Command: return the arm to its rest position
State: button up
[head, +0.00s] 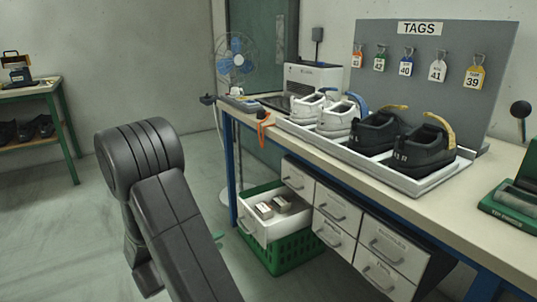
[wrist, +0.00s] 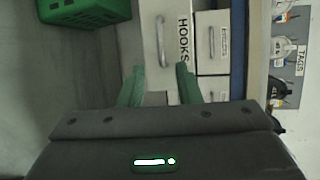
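My arm's dark links rise at the left of the head view, in front of the bench and apart from it.
An open drawer (head: 268,230) holding small boxes juts out above a green crate (head: 303,252). The bench (head: 405,205) carries a tray (head: 400,180) of white and black shoes. A tag board (head: 440,70) stands behind. Floor at the left is clear.

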jog(key=b+x, duration=0.1)
jog(key=x, duration=1)
jog(key=shift+b, duration=0.4)
jog(key=shift+s, duration=0.1)
